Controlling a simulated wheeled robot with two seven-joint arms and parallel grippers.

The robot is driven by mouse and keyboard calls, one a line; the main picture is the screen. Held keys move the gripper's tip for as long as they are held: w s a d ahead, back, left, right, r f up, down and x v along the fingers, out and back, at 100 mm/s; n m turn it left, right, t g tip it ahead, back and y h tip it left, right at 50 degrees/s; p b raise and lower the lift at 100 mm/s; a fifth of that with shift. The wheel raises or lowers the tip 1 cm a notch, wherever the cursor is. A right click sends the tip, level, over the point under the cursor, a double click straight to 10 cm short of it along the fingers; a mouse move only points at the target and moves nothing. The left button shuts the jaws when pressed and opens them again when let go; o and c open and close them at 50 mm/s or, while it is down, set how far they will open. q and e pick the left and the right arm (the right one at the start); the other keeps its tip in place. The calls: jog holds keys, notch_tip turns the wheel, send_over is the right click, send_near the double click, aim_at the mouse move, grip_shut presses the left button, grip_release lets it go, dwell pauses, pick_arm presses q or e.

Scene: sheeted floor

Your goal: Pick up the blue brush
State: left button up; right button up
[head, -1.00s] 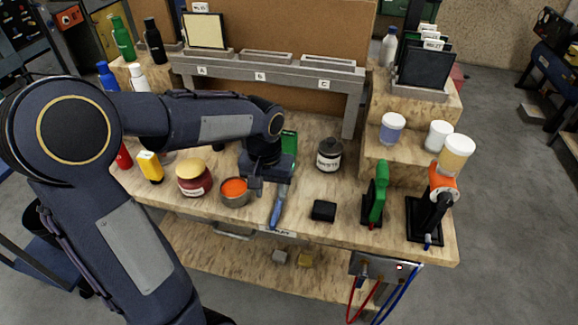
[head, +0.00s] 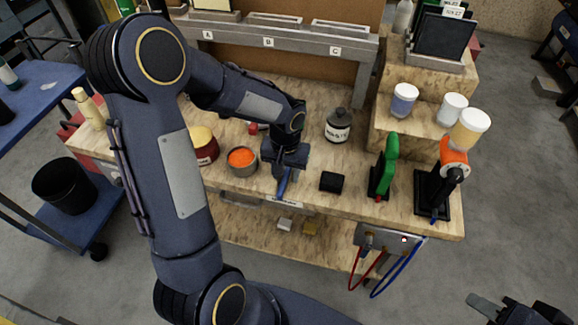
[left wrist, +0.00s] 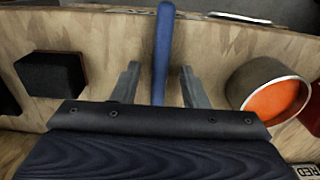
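The blue brush (head: 283,184) lies on the wooden bench near its front edge, mostly hidden under my gripper in the head view. In the left wrist view its blue handle (left wrist: 162,50) runs up between the two fingers. My left gripper (head: 282,172) is over the brush and pointing down. In the left wrist view its grey fingers (left wrist: 157,82) stand apart on either side of the handle, with a gap on each side. My right gripper (head: 490,305) is partly in view at the lower right, away from the bench.
A metal bowl of orange stuff (head: 242,162) stands just left of the brush, and a black block (head: 332,181) to its right. A dark labelled jar (head: 338,126) is behind. Green (head: 385,170) and orange (head: 450,165) tools stand further right. A grey rack (head: 290,42) spans the back.

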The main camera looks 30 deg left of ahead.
pick_arm(q)
grip_shut()
jog(key=shift+r, duration=0.15)
